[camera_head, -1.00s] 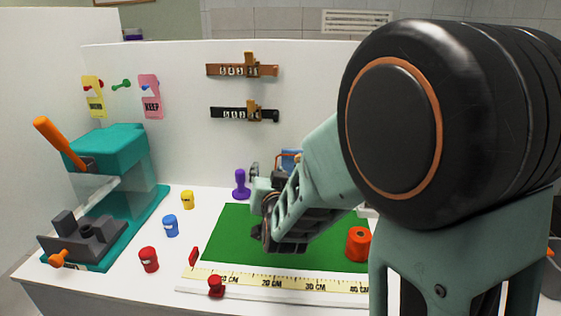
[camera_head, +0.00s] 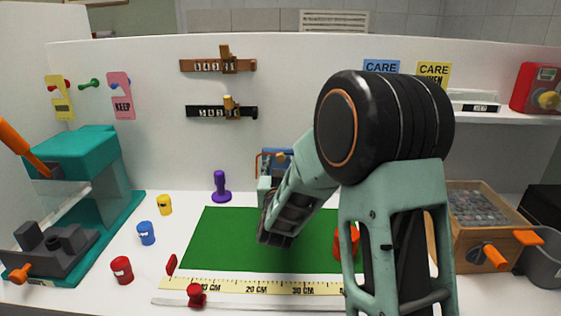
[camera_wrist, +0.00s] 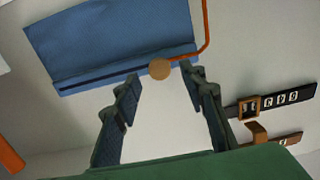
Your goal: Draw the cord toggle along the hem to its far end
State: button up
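The blue fabric piece (camera_wrist: 115,40) hangs at the back wall, with a darker hem band (camera_wrist: 100,80) along one edge in the wrist view. An orange cord (camera_wrist: 207,30) runs out from one end of the hem. The cord toggle, a round tan disc (camera_wrist: 159,69), sits at the hem edge near that cord end. My gripper (camera_wrist: 163,78) is open and empty, its fingers on either side of the toggle in the picture; I cannot tell how near they are in depth. In the head view the blue fabric (camera_head: 267,161) is mostly hidden behind my arm.
A purple stamp (camera_head: 221,186) stands left of the fabric. A green mat (camera_head: 215,235) and a ruler (camera_head: 230,286) lie on the bench. A teal press (camera_head: 80,160) is left; a wooden box (camera_head: 485,258) is right.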

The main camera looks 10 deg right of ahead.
jog(key=shift+w+d, duration=0.15)
jog(key=shift+w, duration=0.8)
grip_shut()
